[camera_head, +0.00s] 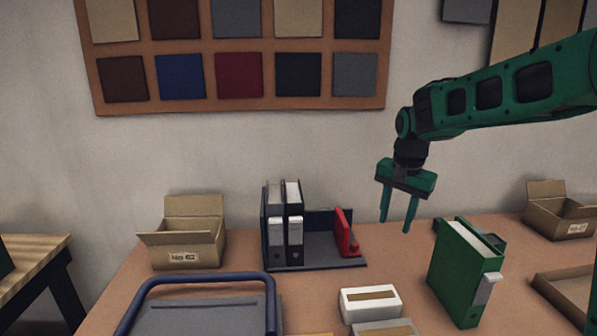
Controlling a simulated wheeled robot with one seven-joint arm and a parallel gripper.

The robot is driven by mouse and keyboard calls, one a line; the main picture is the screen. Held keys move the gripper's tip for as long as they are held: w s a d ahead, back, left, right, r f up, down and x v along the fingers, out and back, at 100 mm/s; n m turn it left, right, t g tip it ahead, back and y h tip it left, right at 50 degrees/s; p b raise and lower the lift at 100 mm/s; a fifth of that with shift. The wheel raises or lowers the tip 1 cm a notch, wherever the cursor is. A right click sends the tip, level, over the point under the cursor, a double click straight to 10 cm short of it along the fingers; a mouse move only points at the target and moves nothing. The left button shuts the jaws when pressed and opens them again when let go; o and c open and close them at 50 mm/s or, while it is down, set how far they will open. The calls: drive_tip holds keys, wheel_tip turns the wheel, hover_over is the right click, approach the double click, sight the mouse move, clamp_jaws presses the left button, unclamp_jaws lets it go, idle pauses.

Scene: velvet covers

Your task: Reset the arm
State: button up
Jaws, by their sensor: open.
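My gripper (396,216) is at the end of my green arm (500,98), which reaches in from the right. It points down with its two fingers apart and nothing between them. It hangs above the table, between the red item on the dark rack and the green binder (460,275). The green binder stands upright on the table to the right of and below the gripper in the picture.
Two dark binders (285,228) and a red item (345,235) stand on a dark rack (318,262). Open cardboard boxes stand left (188,245) and right (560,218). White boxes (370,303) and a blue-handled device (205,312) are in front. A swatch board (240,101) hangs behind.

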drive_tip(key=s+d+f, duration=0.1)
drive_tip(key=s+d, duration=0.4)
drive_tip(key=s, duration=0.7)
drive_tip(key=s+d+f+n+g, duration=0.1)
drive_tip(key=s+d, duration=0.4)
drive_tip(key=s, duration=0.8)
drive_tip(key=s+d+f+g, duration=0.1)
drive_tip(key=s+d+f, duration=0.2)
drive_tip(key=s, duration=0.9)
drive_tip(key=d, duration=0.2)
drive_tip(key=shift+s+d+f+n, duration=0.25)
drive_tip(key=shift+d+n, duration=0.05)
drive_tip(key=shift+n, duration=0.1)
drive_tip(key=shift+w+f, duration=0.25)
drive_tip(key=shift+w, duration=0.45)
